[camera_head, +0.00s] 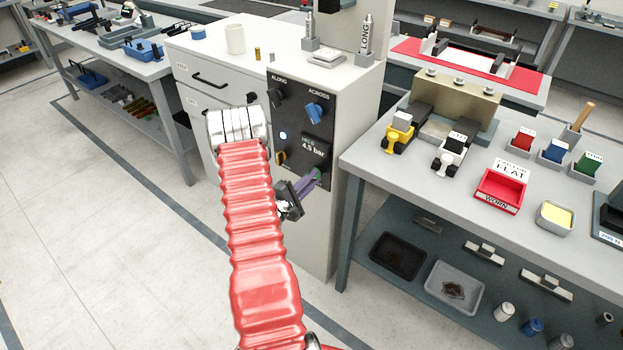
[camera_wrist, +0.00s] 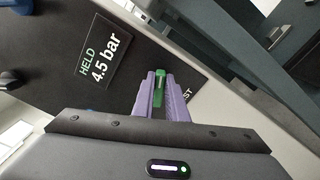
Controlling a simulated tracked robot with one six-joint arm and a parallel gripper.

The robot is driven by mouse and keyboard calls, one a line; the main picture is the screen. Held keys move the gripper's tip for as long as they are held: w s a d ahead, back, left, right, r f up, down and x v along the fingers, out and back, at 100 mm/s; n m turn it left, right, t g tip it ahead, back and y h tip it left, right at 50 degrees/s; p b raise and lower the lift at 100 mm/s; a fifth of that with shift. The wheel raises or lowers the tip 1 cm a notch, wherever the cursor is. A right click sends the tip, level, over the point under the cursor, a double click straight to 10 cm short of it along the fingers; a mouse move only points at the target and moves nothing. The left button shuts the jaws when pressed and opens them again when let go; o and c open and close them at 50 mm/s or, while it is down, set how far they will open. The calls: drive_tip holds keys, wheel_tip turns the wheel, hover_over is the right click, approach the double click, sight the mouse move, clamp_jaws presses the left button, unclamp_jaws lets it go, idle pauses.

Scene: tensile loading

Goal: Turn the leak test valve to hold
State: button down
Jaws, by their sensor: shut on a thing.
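The dark control panel (camera_head: 297,105) is on the front of a grey-white cabinet. Its display (camera_head: 313,148) reads "HELD 4.5 bar", also legible in the wrist view (camera_wrist: 98,66). A green valve handle (camera_wrist: 160,85) sits low on the panel, below and right of the display. Only a bit of green (camera_head: 318,174) shows in the head view. My gripper (camera_wrist: 162,88) has its purple fingers on both sides of the green handle, shut on it. In the head view the fingers (camera_head: 308,183) reach the panel's lower right. The label beside the handle is mostly hidden; "ST" shows.
A workbench (camera_head: 440,180) with fixtures and trays stands close on the right. Open floor (camera_head: 110,240) lies left.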

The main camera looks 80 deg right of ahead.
drive_tip(key=m, duration=0.3)
drive_tip(key=f+m, duration=0.1)
drive_tip(key=shift+s+a+m, duration=0.2)
drive_tip(key=shift+s+m, duration=0.15)
drive_tip(key=shift+m, duration=0.05)
drive_tip(key=shift+f, duration=0.1)
drive_tip(key=c, duration=2)
unclamp_jaws()
drive_tip(key=shift+c, duration=0.2)
drive_tip(key=shift+o, duration=1.4)
drive_tip(key=shift+w+d, duration=0.1)
drive_tip(key=shift+w, duration=0.05)
drive_tip(key=shift+r, duration=0.2)
drive_tip(key=v, duration=1.3)
drive_tip(key=shift+w+a, duration=0.2)
drive_tip(key=shift+a, duration=0.15)
drive_tip(key=shift+f, duration=0.1)
